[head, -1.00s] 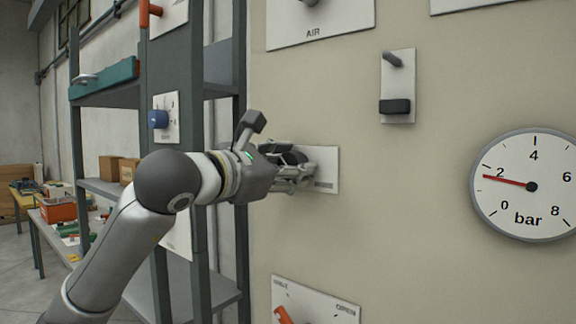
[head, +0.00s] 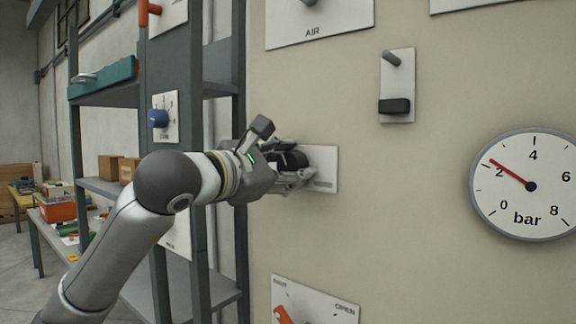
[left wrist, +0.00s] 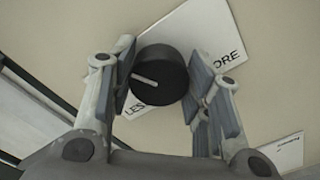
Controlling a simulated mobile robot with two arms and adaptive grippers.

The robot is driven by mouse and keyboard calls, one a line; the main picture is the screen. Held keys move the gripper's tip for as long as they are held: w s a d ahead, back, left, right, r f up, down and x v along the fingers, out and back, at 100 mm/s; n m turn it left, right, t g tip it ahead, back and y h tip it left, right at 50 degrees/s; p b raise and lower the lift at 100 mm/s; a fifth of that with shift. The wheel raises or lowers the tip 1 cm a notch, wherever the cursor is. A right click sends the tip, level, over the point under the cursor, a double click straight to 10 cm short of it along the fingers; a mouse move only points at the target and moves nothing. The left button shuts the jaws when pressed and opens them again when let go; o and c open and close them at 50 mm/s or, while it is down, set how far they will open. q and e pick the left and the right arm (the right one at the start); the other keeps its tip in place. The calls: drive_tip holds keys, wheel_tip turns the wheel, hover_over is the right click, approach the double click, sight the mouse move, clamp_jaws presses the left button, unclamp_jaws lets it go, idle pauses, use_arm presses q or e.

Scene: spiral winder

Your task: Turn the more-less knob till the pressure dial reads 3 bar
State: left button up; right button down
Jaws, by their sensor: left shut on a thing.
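The more-less knob is a black round knob (left wrist: 160,75) with a pale pointer line, on a white plate (left wrist: 213,38) lettered LESS and MORE. In the left wrist view it sits between the two fingers of my left gripper (left wrist: 163,88). In the head view my left gripper (head: 296,172) is shut on this knob, which it partly hides. The pressure dial (head: 528,210) is a round white gauge marked bar, at the right. Its red needle (head: 510,173) points a little above the 2 mark, well short of 4. My right gripper is not in view.
A black slider switch (head: 394,106) sits on a plate above right of the knob. An AIR plate (head: 345,22) is above, and a plate with an orange handle (head: 284,314) below. A grey shelf frame (head: 240,70) stands close left of the panel.

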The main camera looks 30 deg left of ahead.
use_arm(q)
drive_tip(key=o, duration=1)
drive_tip(key=s, duration=1.2)
drive_tip(key=shift+a, duration=0.45)
